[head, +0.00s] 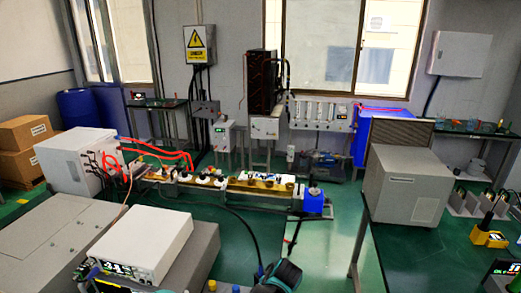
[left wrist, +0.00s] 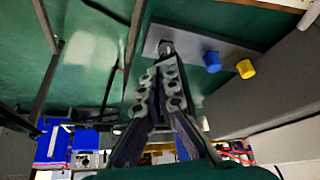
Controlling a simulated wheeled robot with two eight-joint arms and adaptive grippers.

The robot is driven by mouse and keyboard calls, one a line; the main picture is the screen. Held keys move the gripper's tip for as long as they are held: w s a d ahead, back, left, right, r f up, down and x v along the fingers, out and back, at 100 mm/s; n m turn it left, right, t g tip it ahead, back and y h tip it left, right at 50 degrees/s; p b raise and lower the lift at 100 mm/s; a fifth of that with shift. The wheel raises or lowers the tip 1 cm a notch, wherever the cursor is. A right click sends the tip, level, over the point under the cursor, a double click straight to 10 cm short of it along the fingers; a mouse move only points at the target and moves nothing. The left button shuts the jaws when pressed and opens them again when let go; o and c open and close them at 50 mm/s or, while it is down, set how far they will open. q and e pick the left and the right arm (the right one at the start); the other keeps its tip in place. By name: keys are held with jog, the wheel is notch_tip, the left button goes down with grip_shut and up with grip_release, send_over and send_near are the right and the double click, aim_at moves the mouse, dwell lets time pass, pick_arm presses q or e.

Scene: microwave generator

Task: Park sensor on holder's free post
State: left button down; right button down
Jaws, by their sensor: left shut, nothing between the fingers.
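In the left wrist view, my left gripper (left wrist: 167,66) is shut and nothing shows between its fingers. A grey plate (left wrist: 188,44) lies beyond the fingertips. It carries a short grey-black post or knob (left wrist: 166,48), a blue capped piece (left wrist: 211,62) and a yellow capped piece (left wrist: 245,69). The fingertips overlap the area just below the grey-black piece; I cannot tell whether they touch it. A dark teal part of my left arm shows at the bottom centre of the head view. I cannot single out the sensor for certain. My right gripper is out of view.
A long bench (head: 240,187) with red cables, wired to a white cabinet (head: 78,160), fills the middle. A white instrument (head: 140,244) stands at the lower left. A grey box (head: 405,185) and a yellow device (head: 489,236) are on the right table. Green floor lies between.

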pick_arm(q)
notch_tip(320, 180, down, 6)
jog(key=b, duration=0.4)
jog(key=shift+r, duration=0.15)
jog(key=shift+w+a, duration=0.2)
dwell(0.4)
jog(key=shift+s+a, duration=0.15)
jog(key=shift+a, duration=0.1)
jog(key=shift+s+a+b, duration=0.1)
jog(key=shift+a+b, duration=0.15)
jog(key=shift+b, duration=0.1)
jog(key=shift+a, duration=0.4)
jog(key=shift+r, duration=0.1)
jog(key=shift+s, duration=0.2)
